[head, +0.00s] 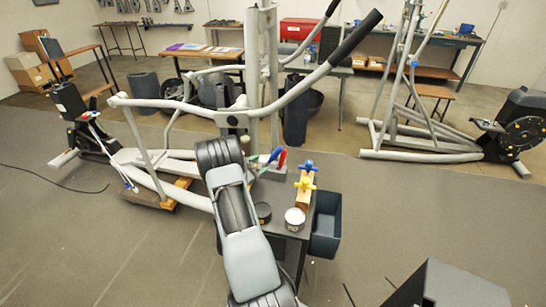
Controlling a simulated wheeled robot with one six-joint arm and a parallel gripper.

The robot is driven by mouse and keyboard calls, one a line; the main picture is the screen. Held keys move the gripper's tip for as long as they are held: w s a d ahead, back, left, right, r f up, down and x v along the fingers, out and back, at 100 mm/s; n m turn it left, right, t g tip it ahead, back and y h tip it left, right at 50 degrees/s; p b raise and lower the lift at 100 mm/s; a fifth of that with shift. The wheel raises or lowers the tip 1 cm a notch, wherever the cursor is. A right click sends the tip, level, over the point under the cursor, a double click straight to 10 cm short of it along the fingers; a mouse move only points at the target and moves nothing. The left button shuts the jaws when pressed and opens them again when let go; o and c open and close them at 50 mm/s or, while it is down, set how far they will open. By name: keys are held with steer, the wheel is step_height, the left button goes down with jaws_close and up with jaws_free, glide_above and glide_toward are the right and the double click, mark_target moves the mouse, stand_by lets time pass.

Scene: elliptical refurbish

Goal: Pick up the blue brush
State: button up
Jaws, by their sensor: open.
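A small blue item (276,154), which may be the blue brush, stands among coloured handles on the dark work cart (288,222). It is next to a red handle (283,159) and close to a green one. It is too small to tell its bristles or exact shape. My grey and black arm rises in front of the cart's left side and covers part of it. My gripper's fingers do not show, so I cannot tell where they are relative to the blue item.
Blue and yellow star knobs (304,185) on a wooden block, a round tin (295,219) and a dark round container (263,212) share the cart. A dark blue bin (326,232) adjoins its right side. The elliptical frame (180,105) stands behind.

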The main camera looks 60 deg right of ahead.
mark_target(271, 159)
steer(key=p+x, duration=0.1)
steer(key=x, duration=0.3)
steer(key=shift+s+d+r+p, duration=0.1)
steer(key=shift+s+d+p, duration=0.1)
steer(key=shift+p, duration=0.2)
steer(key=shift+s+d, duration=0.15)
steer(key=shift+d, duration=0.3)
jaws_close()
